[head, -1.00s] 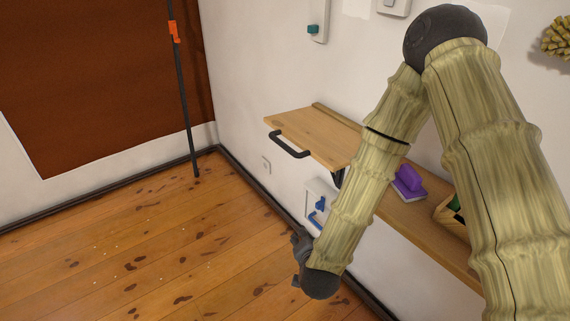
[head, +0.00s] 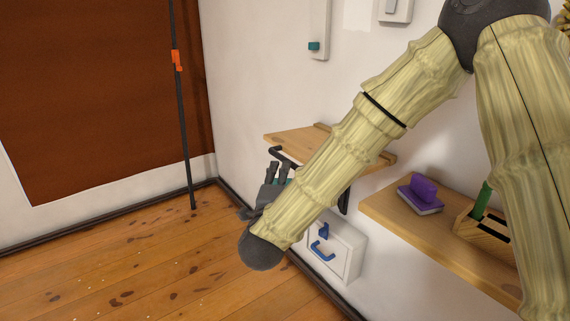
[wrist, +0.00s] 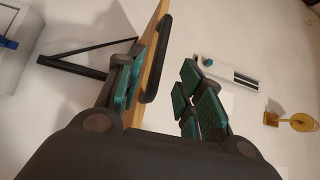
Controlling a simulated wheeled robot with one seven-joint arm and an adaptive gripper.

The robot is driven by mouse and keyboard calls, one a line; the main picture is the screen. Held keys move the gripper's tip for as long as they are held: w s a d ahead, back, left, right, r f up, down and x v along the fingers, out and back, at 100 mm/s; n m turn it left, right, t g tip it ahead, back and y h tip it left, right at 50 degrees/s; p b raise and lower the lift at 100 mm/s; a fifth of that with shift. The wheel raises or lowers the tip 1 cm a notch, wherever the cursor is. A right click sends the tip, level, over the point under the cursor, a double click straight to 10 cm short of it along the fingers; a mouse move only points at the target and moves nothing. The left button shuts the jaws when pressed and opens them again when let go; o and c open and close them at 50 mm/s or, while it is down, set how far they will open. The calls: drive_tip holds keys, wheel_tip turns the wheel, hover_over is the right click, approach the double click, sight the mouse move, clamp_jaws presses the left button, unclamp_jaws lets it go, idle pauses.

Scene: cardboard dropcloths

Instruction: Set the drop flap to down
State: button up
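The drop flap (head: 298,138) is a wooden board standing out level from the white wall, with a dark bar handle on its front edge. My forearm hides much of it in the head view. In the wrist view the flap (wrist: 157,22) is seen edge-on, with its dark handle (wrist: 155,62) in front. My gripper (head: 277,172) is close to the handle at the flap's front edge. In the wrist view my gripper (wrist: 160,92) is open, its teal-padded fingers apart. The flap edge and handle show between them, nearer the left finger; contact cannot be told.
A wooden shelf (head: 385,218) right of the flap holds a purple object (head: 421,194) and a wooden crate (head: 484,234). A white box with a blue handle (head: 335,248) is on the wall below. The floor (head: 130,262) to the left is clear.

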sight(285, 158)
drive_tip(key=w, duration=0.5)
drive_tip(key=w+d+b, duration=0.1)
drive_tip(key=w, duration=0.1)
drive_tip(key=shift+w+d+r, duration=0.1)
drive_tip(key=shift+w+r, duration=0.15)
drive_tip(key=shift+w, duration=0.1)
clamp_jaws()
